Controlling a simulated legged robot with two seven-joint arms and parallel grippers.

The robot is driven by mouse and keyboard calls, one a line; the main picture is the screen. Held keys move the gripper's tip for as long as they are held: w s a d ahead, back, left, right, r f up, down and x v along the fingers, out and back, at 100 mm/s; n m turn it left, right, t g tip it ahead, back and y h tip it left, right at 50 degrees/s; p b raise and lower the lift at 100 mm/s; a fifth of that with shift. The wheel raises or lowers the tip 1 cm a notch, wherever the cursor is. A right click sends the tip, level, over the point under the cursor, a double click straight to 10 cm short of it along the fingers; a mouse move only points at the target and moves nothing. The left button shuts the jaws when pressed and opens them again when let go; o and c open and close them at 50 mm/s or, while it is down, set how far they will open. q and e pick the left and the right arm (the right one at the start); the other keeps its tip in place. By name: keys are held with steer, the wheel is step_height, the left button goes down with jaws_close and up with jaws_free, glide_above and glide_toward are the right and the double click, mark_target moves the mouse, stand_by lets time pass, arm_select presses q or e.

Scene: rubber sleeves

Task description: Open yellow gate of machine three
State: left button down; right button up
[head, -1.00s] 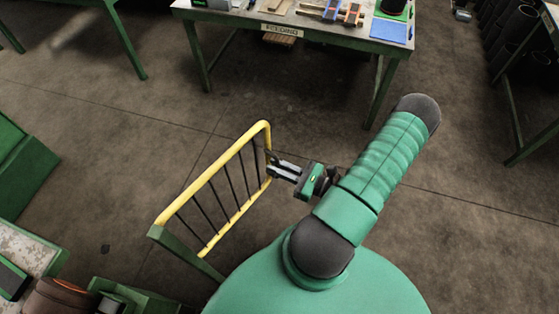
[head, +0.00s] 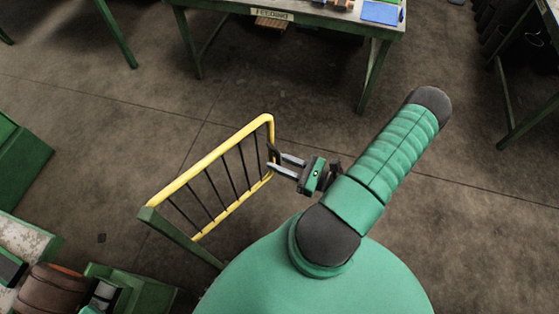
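The yellow gate (head: 205,162) has a yellow tube frame and dark upright bars. I cannot tell whether the fingers touch the handle or the gate.
A green-legged table (head: 330,30) with a sign stands at the top. Green machine parts (head: 130,285) and a brown roller (head: 52,290) lie at lower left. Another table (head: 522,125) is at the right. The floor between the gate and the top table is clear.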

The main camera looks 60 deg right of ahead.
steer(key=shift+o, duration=0.4)
steer(key=s+d+b, duration=0.2)
steer(key=s+b, duration=0.1)
steer(key=s, duration=1.3)
steer(key=shift+s+d+b, duration=0.2)
steer(key=shift+s+b, duration=0.1)
steer(key=shift+b, duration=0.1)
